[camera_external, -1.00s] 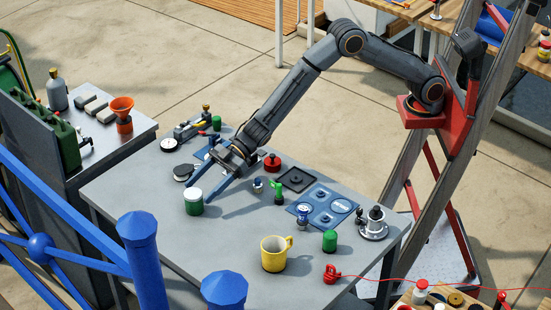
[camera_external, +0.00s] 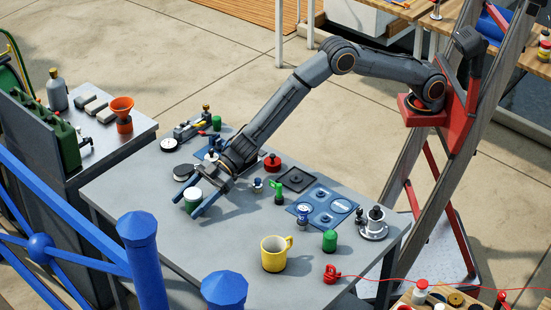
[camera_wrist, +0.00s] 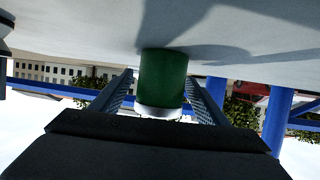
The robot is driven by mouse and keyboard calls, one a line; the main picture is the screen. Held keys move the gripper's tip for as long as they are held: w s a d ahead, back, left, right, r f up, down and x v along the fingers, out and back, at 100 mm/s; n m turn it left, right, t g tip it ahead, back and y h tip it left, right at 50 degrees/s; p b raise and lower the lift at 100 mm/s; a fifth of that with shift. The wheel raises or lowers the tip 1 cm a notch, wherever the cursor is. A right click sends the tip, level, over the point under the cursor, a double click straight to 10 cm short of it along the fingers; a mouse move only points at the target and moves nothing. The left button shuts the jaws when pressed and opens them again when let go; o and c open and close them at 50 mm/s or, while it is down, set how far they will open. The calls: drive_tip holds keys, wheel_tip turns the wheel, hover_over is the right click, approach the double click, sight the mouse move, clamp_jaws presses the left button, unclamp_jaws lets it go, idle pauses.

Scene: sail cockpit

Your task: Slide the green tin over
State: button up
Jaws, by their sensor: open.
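The green tin (camera_external: 194,203) with a white lid stands upright on the grey table, left of its middle. My gripper (camera_external: 187,202) is low over the table, with its blue fingers open on either side of the tin. In the wrist view the green tin (camera_wrist: 163,78) appears upside down between the two open fingers (camera_wrist: 163,92), with a gap on each side. The tin's lower part is partly hidden by a finger in the external view.
A yellow mug (camera_external: 273,254), a smaller green cylinder (camera_external: 330,240) and a blue tray (camera_external: 322,208) are to the right. A red knob (camera_external: 272,163) and a grey disc (camera_external: 183,172) lie behind. The table front between tin and mug is clear.

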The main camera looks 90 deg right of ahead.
sight(233, 244)
drive_tip(key=shift+x, duration=0.8)
drive_tip(key=c, duration=1.2)
drive_tip(key=shift+s+a+p, duration=1.15)
drive_tip(key=shift+s+a, duration=5.95)
drive_tip(key=o, duration=1.2)
drive_tip(key=shift+d, duration=0.1)
drive_tip(key=shift+b+v, duration=0.7)
drive_tip(key=shift+v, duration=3.15)
